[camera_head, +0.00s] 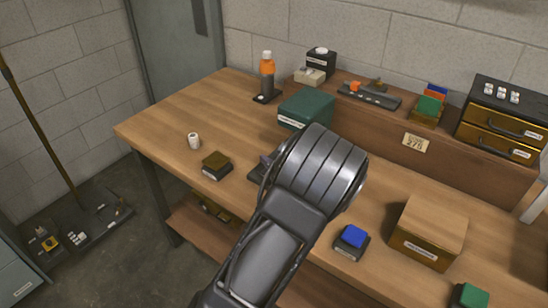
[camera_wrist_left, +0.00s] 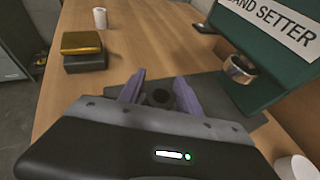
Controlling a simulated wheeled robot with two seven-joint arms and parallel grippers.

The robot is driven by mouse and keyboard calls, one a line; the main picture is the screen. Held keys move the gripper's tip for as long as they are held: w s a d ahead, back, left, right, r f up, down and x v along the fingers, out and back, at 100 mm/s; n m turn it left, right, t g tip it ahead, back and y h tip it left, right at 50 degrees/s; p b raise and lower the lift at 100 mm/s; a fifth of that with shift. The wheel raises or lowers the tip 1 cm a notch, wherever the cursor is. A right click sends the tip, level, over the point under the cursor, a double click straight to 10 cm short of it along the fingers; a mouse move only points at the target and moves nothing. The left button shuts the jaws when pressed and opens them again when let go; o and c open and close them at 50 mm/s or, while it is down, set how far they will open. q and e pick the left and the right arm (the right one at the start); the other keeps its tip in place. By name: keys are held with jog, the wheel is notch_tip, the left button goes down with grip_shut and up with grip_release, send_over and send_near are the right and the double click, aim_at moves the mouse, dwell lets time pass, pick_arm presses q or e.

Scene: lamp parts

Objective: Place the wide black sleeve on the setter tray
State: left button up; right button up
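In the left wrist view, the wide black sleeve (camera_wrist_left: 160,97) shows as a dark ring between the two purple fingers of my left gripper (camera_wrist_left: 160,90). The fingers appear closed on its sides. Below them lies the dark grey setter tray (camera_wrist_left: 215,90), in front of the green hand setter (camera_wrist_left: 262,60); whether the sleeve touches the tray is unclear. In the head view, my left wrist (camera_head: 320,170) hides the fingers and sleeve. The tray's left edge (camera_head: 259,172) and the green setter (camera_head: 306,109) show beside and behind the wrist. My right gripper is in neither view.
A gold-topped block (camera_head: 216,165) and a small white cylinder (camera_head: 194,141) stand left on the bench. A blue-topped block (camera_head: 352,242) and a wooden box (camera_head: 429,233) stand right. The bench's left end is mostly clear.

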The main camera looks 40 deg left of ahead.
pick_arm(q)
jog(key=shift+o, duration=0.9)
jog(key=shift+r, duration=0.2)
jog(key=v, duration=1.1)
jog(key=shift+w+p, duration=0.1)
jog(key=shift+p, duration=0.25)
jog(key=shift+s+d+r, duration=0.2)
jog(key=shift+s+d, duration=0.05)
jog(key=shift+d, duration=0.15)
